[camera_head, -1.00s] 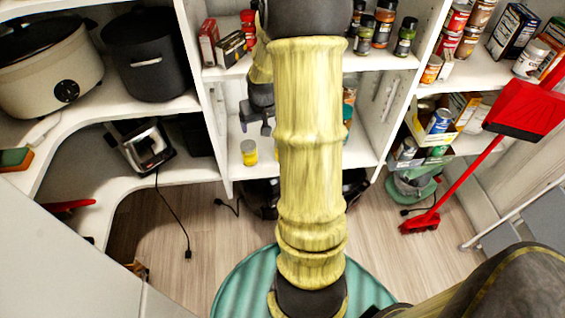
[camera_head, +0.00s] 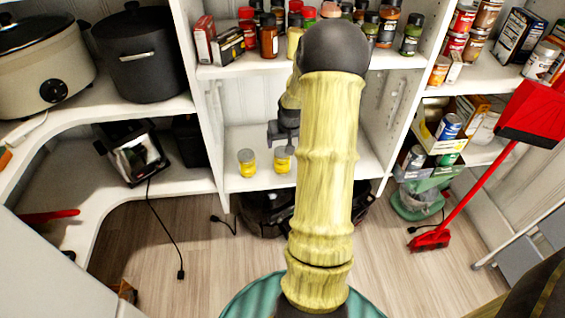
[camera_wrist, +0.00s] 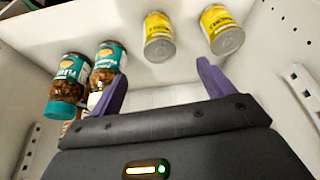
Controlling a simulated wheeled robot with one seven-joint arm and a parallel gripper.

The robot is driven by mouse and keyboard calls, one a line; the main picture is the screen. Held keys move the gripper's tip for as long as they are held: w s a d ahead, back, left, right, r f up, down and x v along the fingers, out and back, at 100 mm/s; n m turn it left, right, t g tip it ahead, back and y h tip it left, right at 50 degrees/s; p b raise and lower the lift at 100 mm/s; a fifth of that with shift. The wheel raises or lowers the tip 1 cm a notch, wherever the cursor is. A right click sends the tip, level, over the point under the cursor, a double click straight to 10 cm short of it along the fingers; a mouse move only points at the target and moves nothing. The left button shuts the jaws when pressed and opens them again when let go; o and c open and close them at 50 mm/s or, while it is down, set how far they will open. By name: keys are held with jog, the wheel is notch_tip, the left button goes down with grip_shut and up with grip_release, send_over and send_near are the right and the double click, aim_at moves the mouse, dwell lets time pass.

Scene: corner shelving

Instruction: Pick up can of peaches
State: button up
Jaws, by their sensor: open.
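Two yellow cans stand side by side on the lower middle shelf, a left one (camera_head: 246,163) and a right one (camera_head: 282,160). The wrist view is turned over: the can (camera_wrist: 159,38) lined up between my fingers seems to be the right one, and the other can (camera_wrist: 221,30) lies outside the fingers. The labels are too small to read surely, so I cannot tell which holds peaches. My gripper (camera_head: 283,132) is just above and behind the right can in the head view. It also shows in the wrist view (camera_wrist: 160,73), its purple fingers open, empty and apart from the cans.
Two brown jars with teal labels (camera_wrist: 85,80) stand near one finger in the wrist view. Spice jars (camera_head: 270,35) fill the shelf above. The shelf's upright walls (camera_head: 210,130) bound the space. A red broom (camera_head: 432,238) leans at right.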

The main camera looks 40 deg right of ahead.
aim_at(282, 153)
jog(key=b+x, duration=0.3)
jog(key=x, duration=0.7)
jog(key=shift+f, duration=0.1)
jog(key=b+x, duration=0.3)
jog(key=x, duration=0.2)
jog(key=shift+f, duration=0.15)
jog(key=c, duration=1.4)
notch_tip(282, 153, up, 10)
jog(key=p, duration=0.4)
